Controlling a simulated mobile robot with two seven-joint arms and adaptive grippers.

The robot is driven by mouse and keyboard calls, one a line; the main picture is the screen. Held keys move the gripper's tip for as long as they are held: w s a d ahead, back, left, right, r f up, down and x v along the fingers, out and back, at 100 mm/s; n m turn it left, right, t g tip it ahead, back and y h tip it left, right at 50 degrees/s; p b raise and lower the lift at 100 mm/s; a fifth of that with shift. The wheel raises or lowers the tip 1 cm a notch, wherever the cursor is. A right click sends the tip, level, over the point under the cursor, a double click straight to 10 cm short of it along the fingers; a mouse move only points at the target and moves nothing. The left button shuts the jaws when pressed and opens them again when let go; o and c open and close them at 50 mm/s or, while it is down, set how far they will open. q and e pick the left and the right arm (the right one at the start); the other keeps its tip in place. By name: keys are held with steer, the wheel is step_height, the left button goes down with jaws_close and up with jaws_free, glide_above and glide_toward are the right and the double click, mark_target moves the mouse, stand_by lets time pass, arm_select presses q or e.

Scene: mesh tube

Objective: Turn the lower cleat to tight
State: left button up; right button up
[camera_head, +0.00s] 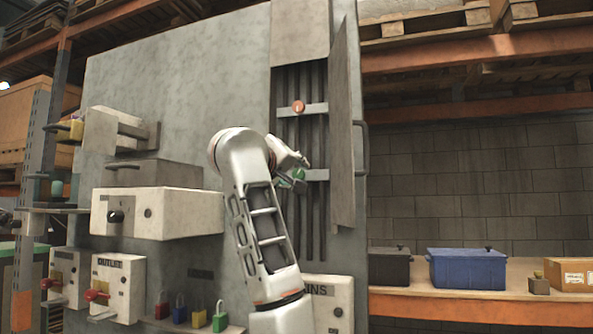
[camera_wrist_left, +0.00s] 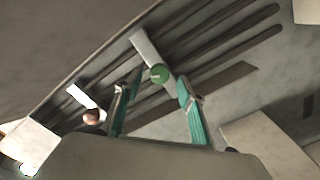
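The lower cleat (camera_head: 318,174) is a pale bar across dark vertical cables in the open cabinet, with a round green knob (camera_head: 299,176). In the left wrist view the green knob (camera_wrist_left: 159,75) sits on the pale bar (camera_wrist_left: 146,48). My left gripper (camera_head: 299,166) is at the lower cleat and partly hides it. In the left wrist view its teal-padded fingers (camera_wrist_left: 160,90) are apart, with the knob between or just beyond the tips; contact cannot be told. The upper cleat (camera_head: 318,110) has an orange-red knob (camera_head: 298,107), also seen in the left wrist view (camera_wrist_left: 93,117). My right gripper is not in view.
The open cabinet door (camera_head: 343,130) stands out just right of the cables. A white box with a black knob (camera_head: 165,213) juts out left of my left arm. Several padlocks (camera_head: 198,316) stand below. A blue bin (camera_head: 467,269) is on the right shelf.

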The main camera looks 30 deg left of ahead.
mark_target(299, 174)
arm_select(q)
steer(key=shift+p+x, duration=0.3)
steer(key=shift+x, duration=1)
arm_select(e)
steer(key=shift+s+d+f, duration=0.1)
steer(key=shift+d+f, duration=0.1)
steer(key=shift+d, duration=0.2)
arm_select(q)
steer(key=c, duration=1.1)
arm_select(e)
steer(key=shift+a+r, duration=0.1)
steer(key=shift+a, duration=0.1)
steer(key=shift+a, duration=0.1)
